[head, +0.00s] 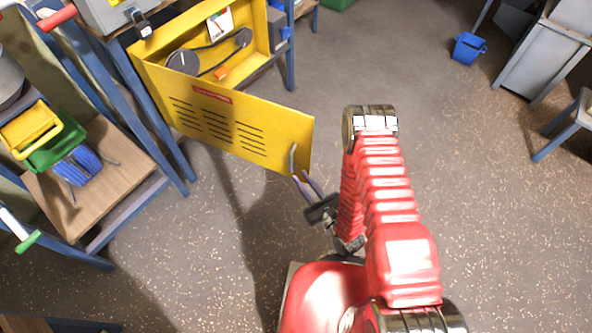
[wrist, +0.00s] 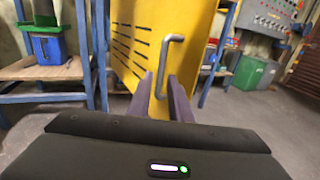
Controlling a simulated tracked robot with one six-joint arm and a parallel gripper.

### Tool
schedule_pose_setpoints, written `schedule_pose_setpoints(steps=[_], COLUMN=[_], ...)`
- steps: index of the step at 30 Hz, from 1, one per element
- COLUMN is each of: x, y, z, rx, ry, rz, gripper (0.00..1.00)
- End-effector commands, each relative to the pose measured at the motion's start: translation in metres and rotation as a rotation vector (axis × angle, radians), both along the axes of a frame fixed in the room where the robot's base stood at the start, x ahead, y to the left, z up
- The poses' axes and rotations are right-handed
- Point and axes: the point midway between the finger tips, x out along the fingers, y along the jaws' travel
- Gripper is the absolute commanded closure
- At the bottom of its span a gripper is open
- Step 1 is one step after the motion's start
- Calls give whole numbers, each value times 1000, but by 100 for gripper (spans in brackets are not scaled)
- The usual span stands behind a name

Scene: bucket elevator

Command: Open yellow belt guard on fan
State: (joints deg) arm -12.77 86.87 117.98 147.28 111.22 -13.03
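The yellow belt guard (head: 225,118) is a slotted panel hinged on the yellow fan housing (head: 262,40). It stands swung well open, with the belt and pulleys (head: 205,55) uncovered behind it. A grey bar handle (head: 292,158) is at its free right end. My gripper (head: 303,180) is just below this handle in the head view. In the wrist view the guard (wrist: 135,50) fills the upper middle. The handle (wrist: 165,62) rises ahead of my gripper (wrist: 161,78), its lower end showing between the two spread fingers. I see no grip on the handle; whether a finger touches it I cannot tell.
A blue-framed bench (head: 110,180) with yellow, green and blue bins stands left of the guard. The floor (head: 400,60) beyond and right of my arm is mostly clear. A blue bucket (head: 468,48) and a grey bin (head: 548,50) stand far right.

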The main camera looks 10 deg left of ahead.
Motion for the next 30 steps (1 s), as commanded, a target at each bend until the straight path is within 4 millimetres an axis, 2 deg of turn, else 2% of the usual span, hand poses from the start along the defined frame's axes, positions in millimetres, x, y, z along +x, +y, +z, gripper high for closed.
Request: schedule_pose_setpoints(steps=[3, 10, 15, 24, 30], x=[-13, -33, -40, -41, -37], y=[-15, -34, -40, -40, -37], z=[-1, -1, -1, 0, 7], rx=[-1, -1, -1, 0, 7], ry=[2, 2, 1, 0, -9], rz=[-5, -4, -3, -2, 15], gripper=[82, 82, 82, 82, 96])
